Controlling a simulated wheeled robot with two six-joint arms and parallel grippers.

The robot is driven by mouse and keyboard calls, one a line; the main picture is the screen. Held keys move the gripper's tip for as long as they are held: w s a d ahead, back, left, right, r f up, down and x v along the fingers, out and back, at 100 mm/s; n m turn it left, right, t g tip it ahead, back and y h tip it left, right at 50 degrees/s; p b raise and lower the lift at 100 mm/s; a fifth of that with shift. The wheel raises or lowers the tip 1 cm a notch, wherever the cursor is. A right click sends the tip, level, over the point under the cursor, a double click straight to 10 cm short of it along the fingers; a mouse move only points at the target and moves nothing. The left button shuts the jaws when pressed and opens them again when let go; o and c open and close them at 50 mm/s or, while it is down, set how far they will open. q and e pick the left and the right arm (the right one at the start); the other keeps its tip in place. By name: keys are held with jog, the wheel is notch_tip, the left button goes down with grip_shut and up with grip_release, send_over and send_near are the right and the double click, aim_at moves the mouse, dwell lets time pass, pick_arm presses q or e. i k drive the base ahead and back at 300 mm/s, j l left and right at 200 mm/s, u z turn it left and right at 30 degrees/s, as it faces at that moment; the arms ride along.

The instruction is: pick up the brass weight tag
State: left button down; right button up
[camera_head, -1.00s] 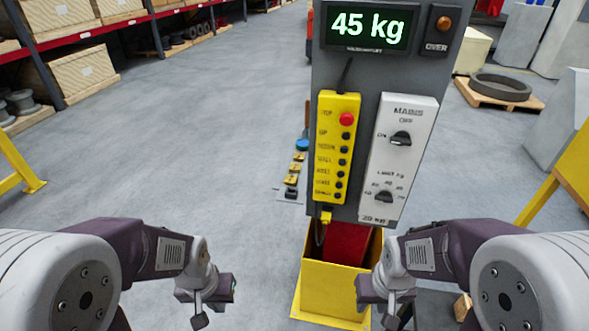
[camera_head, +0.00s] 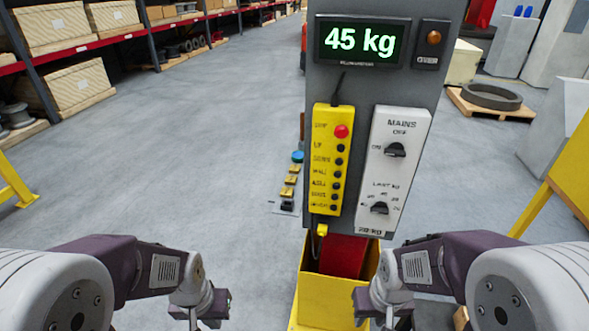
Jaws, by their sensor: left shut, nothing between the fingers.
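I cannot make out a brass weight tag for certain. A small plate marked "20 kg" (camera_head: 369,232) sits at the bottom of the white MAINS box (camera_head: 400,165) on the grey column. It looks pale, and its material is unclear. My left gripper (camera_head: 205,312) is shut and empty at the lower left, over the floor and apart from the column. My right gripper (camera_head: 374,312) is low in front of the yellow base, below the MAINS box. Its fingers are small and partly cut off, so its opening is unclear.
The grey column carries a green "45 kg" display (camera_head: 358,40) and a yellow button box (camera_head: 330,165). A yellow bin-like base (camera_head: 325,295) holds a red part (camera_head: 343,256). Floor at left is clear.

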aim_at(286, 193)
jog(key=i+j+u, duration=0.25)
jog(key=i, duration=0.25)
jog(key=i+j+u, duration=0.2)
jog(key=i, duration=0.35)
jog(key=i+l+u, duration=0.2)
jog(key=i+l, duration=0.15)
jog(key=i, duration=0.05)
